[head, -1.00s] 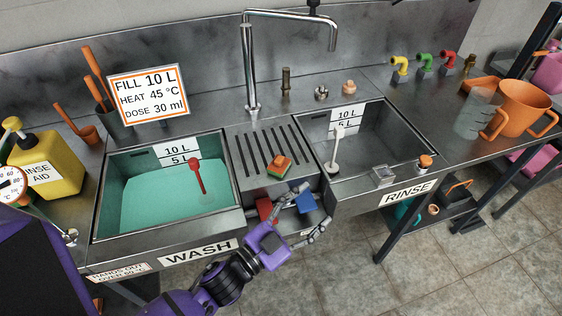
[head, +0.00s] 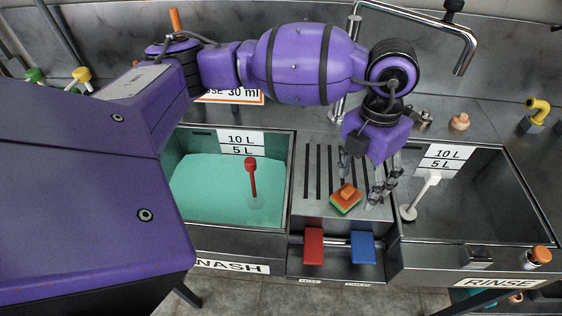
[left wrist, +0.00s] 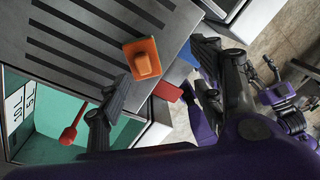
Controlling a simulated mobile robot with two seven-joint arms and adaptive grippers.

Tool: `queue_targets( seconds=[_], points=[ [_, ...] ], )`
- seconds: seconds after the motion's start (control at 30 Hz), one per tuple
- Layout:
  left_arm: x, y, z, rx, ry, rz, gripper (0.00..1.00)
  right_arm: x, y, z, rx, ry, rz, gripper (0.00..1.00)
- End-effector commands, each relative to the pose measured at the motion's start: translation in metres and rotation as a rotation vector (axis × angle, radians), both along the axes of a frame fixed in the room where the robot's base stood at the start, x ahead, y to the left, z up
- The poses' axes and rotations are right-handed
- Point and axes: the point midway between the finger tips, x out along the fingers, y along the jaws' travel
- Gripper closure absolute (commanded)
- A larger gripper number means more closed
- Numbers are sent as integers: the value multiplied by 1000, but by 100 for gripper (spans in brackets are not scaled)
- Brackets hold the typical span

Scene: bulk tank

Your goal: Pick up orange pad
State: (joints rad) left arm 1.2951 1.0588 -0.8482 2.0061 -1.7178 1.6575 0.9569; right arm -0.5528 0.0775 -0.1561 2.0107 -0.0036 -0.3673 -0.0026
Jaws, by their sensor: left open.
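The orange pad (head: 347,190) is a small block with a raised orange knob on top and a green layer showing below. It lies on the grooved drainboard (head: 318,178) between the two sinks. It also shows in the left wrist view (left wrist: 141,60). My left gripper (head: 362,182) points down over the drainboard, just behind and right of the pad, open and empty. In the left wrist view its fingers (left wrist: 160,65) stand on either side of the pad, apart from it. My right gripper (left wrist: 264,68) shows small at the right of that view; its jaws are unclear.
A red pad (head: 314,246) and a blue pad (head: 363,247) hang on a rail below the drainboard's front. The wash sink (head: 292,165) with teal liquid is left, the rinse sink (head: 520,205) right. A tall tap (head: 420,18) rises behind.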

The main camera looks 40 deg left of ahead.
Motion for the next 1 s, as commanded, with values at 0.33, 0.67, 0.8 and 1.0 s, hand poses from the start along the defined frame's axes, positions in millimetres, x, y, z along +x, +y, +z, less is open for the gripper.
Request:
queue_targets(
  seconds=[0.33,0.67,0.8,1.0],
  points=[
    [14,19,-12,78,-51,23,39,-8,-2,-4,-3,17,-4,46],
    [6,19,-51,76,-49,23,39,-9,-3,2,-3,15,-9,46],
    [6,19,-66,74,-50,23,39,-9,-3,2,-3,14,-9,46],
    [7,19,-66,74,-50,22,39,-9,-3,1,-2,15,-8,46]
  ],
)
